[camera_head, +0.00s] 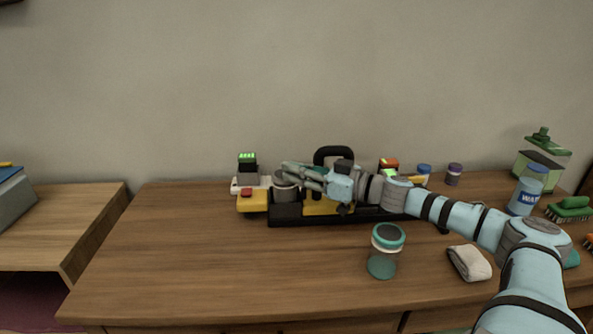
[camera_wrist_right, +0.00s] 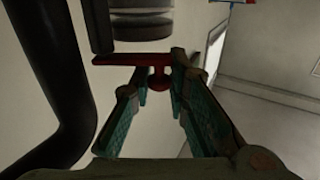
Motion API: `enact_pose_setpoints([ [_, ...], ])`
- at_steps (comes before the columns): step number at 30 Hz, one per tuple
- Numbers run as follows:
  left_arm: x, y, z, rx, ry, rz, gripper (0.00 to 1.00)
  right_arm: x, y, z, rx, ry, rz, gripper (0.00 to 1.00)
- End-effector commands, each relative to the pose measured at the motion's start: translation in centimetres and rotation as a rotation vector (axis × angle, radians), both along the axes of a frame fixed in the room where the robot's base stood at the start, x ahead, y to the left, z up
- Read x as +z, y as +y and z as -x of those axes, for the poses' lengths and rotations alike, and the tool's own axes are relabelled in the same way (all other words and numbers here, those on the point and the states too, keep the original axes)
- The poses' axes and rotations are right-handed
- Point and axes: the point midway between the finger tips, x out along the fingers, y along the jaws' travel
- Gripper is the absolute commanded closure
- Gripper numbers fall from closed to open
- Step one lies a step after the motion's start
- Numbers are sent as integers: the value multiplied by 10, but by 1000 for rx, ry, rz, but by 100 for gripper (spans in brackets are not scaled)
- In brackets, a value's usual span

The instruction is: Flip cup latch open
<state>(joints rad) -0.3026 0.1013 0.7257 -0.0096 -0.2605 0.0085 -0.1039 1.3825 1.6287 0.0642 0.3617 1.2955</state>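A black and yellow machine (camera_head: 255,201) stands at the back of the table, with a grey round cup-like part (camera_head: 286,194) on it. My right gripper (camera_head: 292,171) reaches in from the right just above this part. In the right wrist view a red latch (camera_wrist_right: 130,59) with a small round knob lies below a grey ringed cylinder (camera_wrist_right: 142,20). My right gripper (camera_wrist_right: 160,72) is open, its two teal-padded fingers on either side of the knob. I cannot tell whether they touch it. In the head view the latch is hidden. My left gripper is out of view.
Bottles, a brush (camera_head: 570,209) and a green container (camera_head: 541,158) stand at the right. The table's left front is clear. A black curved bar (camera_wrist_right: 62,110) is close beside the right gripper.

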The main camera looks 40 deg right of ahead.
Motion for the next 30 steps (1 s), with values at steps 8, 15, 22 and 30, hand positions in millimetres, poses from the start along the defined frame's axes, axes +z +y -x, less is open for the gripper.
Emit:
enact_pose_setpoints([
  [8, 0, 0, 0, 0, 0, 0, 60, 0, 0, 0, 1, 0, -1, 65],
  [15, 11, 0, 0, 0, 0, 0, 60, 4, 1, -1, -15, -1, -4, 65],
  [22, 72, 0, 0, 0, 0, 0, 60, 14, 5, -5, -156, 1, -11, 65],
  [30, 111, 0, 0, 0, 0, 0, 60, 5, 12, -23, -547, -6, -14, 65],
])
